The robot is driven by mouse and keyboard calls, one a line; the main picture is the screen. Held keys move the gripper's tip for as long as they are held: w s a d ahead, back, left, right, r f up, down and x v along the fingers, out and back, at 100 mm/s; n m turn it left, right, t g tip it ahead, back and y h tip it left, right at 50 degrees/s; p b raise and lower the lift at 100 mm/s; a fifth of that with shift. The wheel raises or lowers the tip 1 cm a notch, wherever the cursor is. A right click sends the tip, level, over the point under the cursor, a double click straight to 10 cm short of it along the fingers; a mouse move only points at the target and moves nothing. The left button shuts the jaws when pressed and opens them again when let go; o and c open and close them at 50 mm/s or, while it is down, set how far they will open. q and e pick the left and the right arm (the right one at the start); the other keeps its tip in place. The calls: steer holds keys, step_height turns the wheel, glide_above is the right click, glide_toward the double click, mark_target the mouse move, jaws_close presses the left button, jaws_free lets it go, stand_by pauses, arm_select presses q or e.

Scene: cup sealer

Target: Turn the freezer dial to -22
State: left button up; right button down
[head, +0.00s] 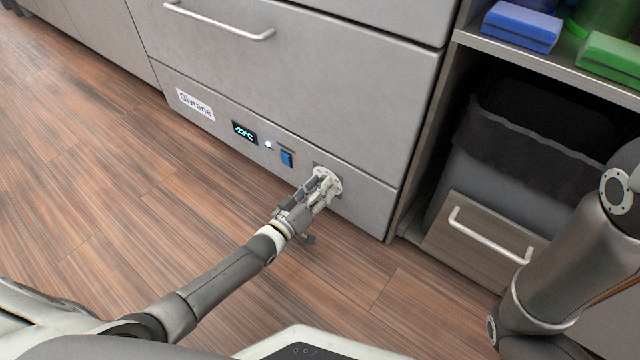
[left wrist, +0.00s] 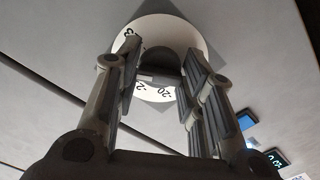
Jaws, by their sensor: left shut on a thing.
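The freezer (head: 300,85) has a grey drawer front with a lower panel. On that panel, the freezer dial (head: 327,181) is a pale round disc, partly hidden by my left gripper (head: 322,184). In the left wrist view the white dial (left wrist: 165,35) shows numbers around its rim, with "-20" readable. My left gripper (left wrist: 160,65) has its fingers on both sides of the dial's grey knob and is shut on it. My right gripper is out of view.
A blue switch (head: 287,158) and a small light (head: 268,144) sit between display and dial. A bin (head: 500,165) stands in an open cabinet at right, with blue and green boxes (head: 522,25) on the shelf above. The wood floor in front is clear.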

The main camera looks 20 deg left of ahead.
arm_select(q)
steer(key=shift+n, duration=0.7)
steer(key=o, duration=1)
steer(key=shift+o, duration=0.2)
steer(key=shift+s, duration=0.1)
steer(key=v, duration=1.1)
steer(key=shift+s+a, duration=0.15)
steer(key=shift+s, duration=0.25)
